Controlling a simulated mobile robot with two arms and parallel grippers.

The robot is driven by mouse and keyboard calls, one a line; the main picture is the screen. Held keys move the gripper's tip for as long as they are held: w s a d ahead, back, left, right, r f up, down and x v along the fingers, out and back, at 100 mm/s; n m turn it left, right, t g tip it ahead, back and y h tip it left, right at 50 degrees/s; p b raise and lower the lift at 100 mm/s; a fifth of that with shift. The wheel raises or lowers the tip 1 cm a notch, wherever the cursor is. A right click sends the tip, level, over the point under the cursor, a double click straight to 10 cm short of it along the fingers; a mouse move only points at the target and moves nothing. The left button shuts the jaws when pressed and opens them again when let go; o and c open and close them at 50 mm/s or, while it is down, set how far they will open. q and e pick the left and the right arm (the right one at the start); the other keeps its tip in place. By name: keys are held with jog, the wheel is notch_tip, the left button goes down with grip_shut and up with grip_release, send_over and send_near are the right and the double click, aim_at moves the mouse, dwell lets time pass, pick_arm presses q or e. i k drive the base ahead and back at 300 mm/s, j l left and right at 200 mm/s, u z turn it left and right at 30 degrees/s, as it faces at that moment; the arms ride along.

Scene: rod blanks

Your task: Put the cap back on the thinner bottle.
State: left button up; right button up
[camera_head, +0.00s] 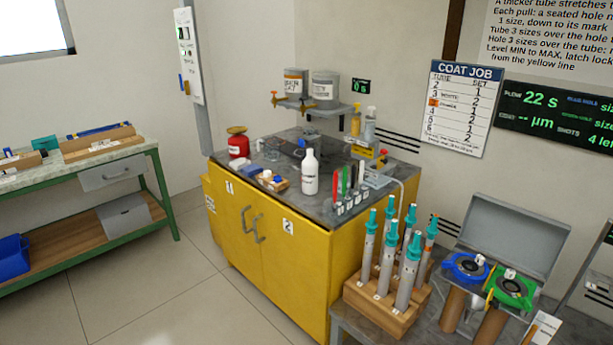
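A white bottle (310,174) with a narrow neck and a small dark label stands upright on the dark top of the yellow cabinet (265,235). It looks like the thinner bottle, but its label is too small to read. I cannot tell whether its neck is bare or capped. Small pieces lie to its left: a blue one (253,169) and a wooden block with white and blue parts (273,180). I cannot make out a loose cap for certain among them. Neither of my grippers shows in the head view.
A red can (238,144) stands at the cabinet's left corner. Coloured-handled tools (349,188) stand right of the bottle. Two metal drums (325,89) sit on a shelf behind. A wooden rack (388,307) of grey tubes with teal tops stands in front at right.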

aim_at(309, 166)
jog(key=j+z, duration=0.25)
jog(key=j, duration=0.65)
jog(key=j+z, duration=0.25)
jog(key=j, duration=0.6)
jog(key=i+j+z, duration=0.2)
jog(key=i, duration=0.3)
jog(key=i+z, duration=0.15)
jog(key=i, duration=0.35)
jog(key=i+j+z, duration=0.2)
jog(key=i, duration=0.25)
jog(key=i+j+z, duration=0.2)
jog(key=i+j, duration=0.15)
jog(key=i, duration=0.1)
